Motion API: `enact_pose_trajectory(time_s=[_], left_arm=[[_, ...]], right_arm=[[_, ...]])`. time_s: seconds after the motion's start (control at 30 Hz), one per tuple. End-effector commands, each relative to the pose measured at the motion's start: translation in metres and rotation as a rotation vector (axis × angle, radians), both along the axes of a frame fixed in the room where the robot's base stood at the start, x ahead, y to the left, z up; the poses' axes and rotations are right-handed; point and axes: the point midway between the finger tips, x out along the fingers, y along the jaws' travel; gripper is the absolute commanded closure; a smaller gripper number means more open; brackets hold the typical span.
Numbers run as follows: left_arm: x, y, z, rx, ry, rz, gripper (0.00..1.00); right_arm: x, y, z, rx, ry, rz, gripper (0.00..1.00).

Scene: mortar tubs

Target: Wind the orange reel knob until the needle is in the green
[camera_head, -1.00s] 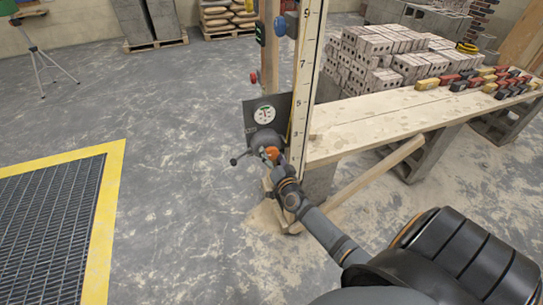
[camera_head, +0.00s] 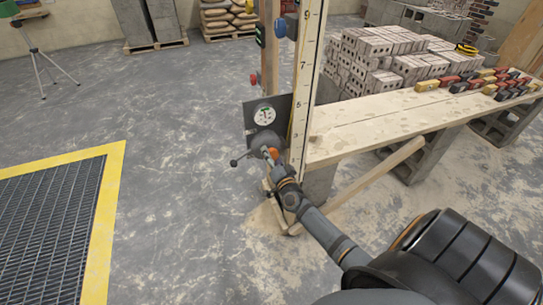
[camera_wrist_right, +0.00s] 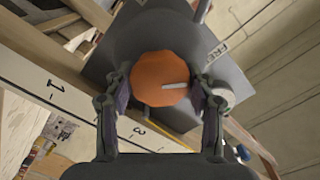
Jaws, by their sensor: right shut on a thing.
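The orange reel knob (camera_wrist_right: 160,80) fills the space between the fingers of my right gripper (camera_wrist_right: 160,88) in the right wrist view. It is faceted, with a pale mark pointing right. In the head view the knob (camera_head: 273,153) shows as a small orange patch beside my right gripper (camera_head: 270,158), which is shut on it. Above it, the round white dial (camera_head: 264,114) with a small green patch sits on a dark plate (camera_head: 249,119). The needle is too small to read surely. My left gripper is not in view.
A tall numbered staff (camera_head: 305,80) stands right beside the knob. A plank bench (camera_head: 400,115) with small coloured blocks (camera_head: 470,82) extends right, with brick stacks (camera_head: 375,55) behind. A yellow-edged floor grate (camera_head: 45,225) lies left; the floor between is open.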

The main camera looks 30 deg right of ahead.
Motion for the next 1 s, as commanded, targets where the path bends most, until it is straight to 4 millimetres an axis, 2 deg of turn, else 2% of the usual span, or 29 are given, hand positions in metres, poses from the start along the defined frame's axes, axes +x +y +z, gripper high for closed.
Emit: enact_pose_trajectory(time_s=[0.2,0.5,0.53,0.7,1.0], left_arm=[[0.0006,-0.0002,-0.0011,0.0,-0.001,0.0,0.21],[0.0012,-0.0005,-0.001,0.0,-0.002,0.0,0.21],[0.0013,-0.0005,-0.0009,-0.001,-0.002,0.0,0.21],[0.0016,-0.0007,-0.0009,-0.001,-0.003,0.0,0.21],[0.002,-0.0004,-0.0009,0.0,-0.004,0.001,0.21]], right_arm=[[-0.0002,-0.0002,-0.0009,0.222,-0.052,-0.001,0.77],[-0.0003,-0.0002,-0.0009,0.246,-0.058,0.0,0.77],[-0.0003,-0.0002,-0.0009,0.246,-0.058,0.0,0.44],[-0.0003,-0.0002,-0.0007,0.244,-0.058,-0.001,0.21],[-0.0007,0.0,-0.0006,0.243,-0.058,0.0,0.21]])
